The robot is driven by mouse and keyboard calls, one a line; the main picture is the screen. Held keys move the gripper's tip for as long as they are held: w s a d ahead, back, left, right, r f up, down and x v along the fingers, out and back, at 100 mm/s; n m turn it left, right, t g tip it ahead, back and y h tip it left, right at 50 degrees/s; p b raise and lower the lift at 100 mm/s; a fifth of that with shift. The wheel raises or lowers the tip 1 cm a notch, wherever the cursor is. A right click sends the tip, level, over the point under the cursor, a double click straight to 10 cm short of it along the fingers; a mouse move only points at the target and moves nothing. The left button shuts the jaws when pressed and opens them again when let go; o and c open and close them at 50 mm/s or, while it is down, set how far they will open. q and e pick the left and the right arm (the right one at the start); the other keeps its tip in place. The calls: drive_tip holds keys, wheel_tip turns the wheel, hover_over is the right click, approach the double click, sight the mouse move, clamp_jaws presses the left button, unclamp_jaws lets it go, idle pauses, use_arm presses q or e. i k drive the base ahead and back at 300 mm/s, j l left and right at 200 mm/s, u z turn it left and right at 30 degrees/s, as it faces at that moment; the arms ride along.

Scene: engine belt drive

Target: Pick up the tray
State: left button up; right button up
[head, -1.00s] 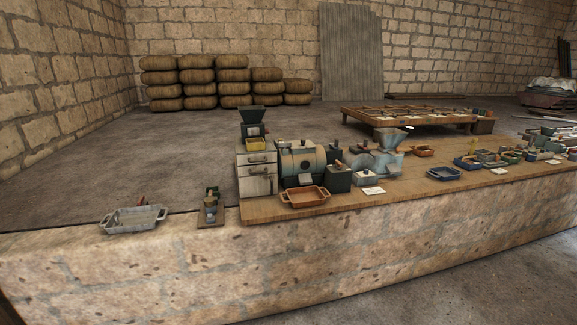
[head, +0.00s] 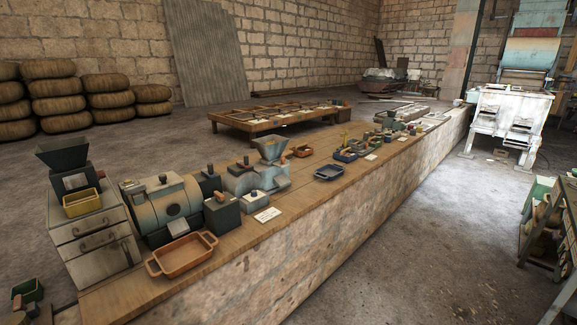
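An orange-brown tray (head: 182,256) with end handles sits on the near left part of the wooden counter top (head: 290,215), at its front edge. It looks empty. A smaller dark blue tray (head: 329,173) lies farther along the counter, near the front edge. A small orange tray (head: 302,151) lies behind it, near the back edge. I cannot tell which tray the task means. Neither of my grippers shows in the head view.
A drum machine (head: 166,209), a drawer cabinet (head: 97,247) and a hopper machine (head: 270,160) crowd the counter behind the orange-brown tray. Small items line its far end. A white machine (head: 510,120) stands beyond. Open floor (head: 430,240) lies right of the stone counter.

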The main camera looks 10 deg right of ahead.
sight(329, 172)
drive_tip(key=i+l+z, duration=0.15)
drive_tip(key=i+z, duration=0.25)
drive_tip(key=i+l+z, duration=0.1)
drive_tip(key=i+z, duration=0.15)
drive_tip(key=z, duration=0.15)
drive_tip(key=i+z, duration=0.35)
